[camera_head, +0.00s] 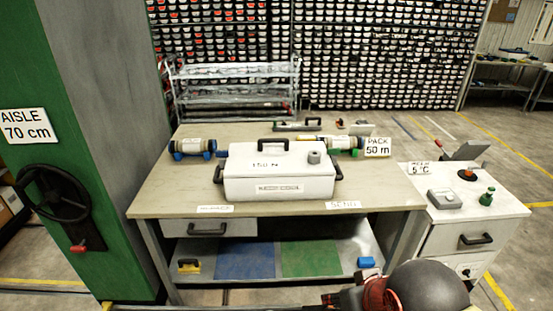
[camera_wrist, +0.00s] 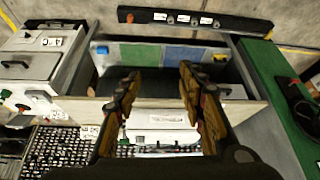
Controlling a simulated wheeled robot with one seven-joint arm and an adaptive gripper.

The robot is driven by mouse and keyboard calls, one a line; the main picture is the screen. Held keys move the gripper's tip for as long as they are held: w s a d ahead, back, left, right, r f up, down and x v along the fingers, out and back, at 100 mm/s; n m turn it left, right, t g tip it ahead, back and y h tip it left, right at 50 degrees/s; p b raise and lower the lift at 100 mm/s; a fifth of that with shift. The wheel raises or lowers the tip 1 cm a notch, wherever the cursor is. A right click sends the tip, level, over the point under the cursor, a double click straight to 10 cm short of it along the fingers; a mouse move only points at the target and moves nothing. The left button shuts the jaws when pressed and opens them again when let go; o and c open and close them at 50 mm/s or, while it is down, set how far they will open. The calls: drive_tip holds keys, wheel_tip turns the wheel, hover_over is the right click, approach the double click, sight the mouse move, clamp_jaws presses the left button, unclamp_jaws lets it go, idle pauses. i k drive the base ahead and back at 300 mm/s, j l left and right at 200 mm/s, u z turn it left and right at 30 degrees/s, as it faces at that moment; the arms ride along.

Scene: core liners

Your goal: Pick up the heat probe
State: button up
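I cannot say for certain which object is the heat probe. A small grey instrument with a dial (camera_head: 444,199) and a green handled item (camera_head: 487,196) stand on the white cabinet at the right, with an orange-topped black item (camera_head: 467,174) behind them. A long tool with a black handle (camera_head: 299,125) lies at the back of the table, partly hidden by the white box. My gripper (camera_wrist: 160,72) is open and empty in the wrist view, its fingers pointing toward the bench front and lower shelf. My arm shows at the bottom of the head view.
A white cool box (camera_head: 277,172) with black handles stands on the table (camera_head: 160,197), with capped core liners (camera_head: 193,147) on both sides. The lower shelf (camera_head: 212,262) holds a yellow handled item (camera_head: 188,266) and a blue block (camera_head: 366,262). A green aisle column (camera_head: 75,130) stands left.

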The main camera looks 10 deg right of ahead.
sight(491, 190)
drive_tip(key=z, duration=1.75)
drive_tip(key=i+l+u, duration=0.1)
drive_tip(key=i, duration=0.5)
drive_tip(key=i+l, duration=0.35)
drive_tip(key=i, duration=0.2)
drive_tip(key=i+l+u, duration=0.15)
drive_tip(key=i, duration=0.45)
drive_tip(key=i+l, duration=0.4)
drive_tip(key=i, duration=0.15)
drive_tip(key=i+l+u, duration=0.15)
drive_tip(key=i+l, duration=0.15)
drive_tip(key=i, duration=0.25)
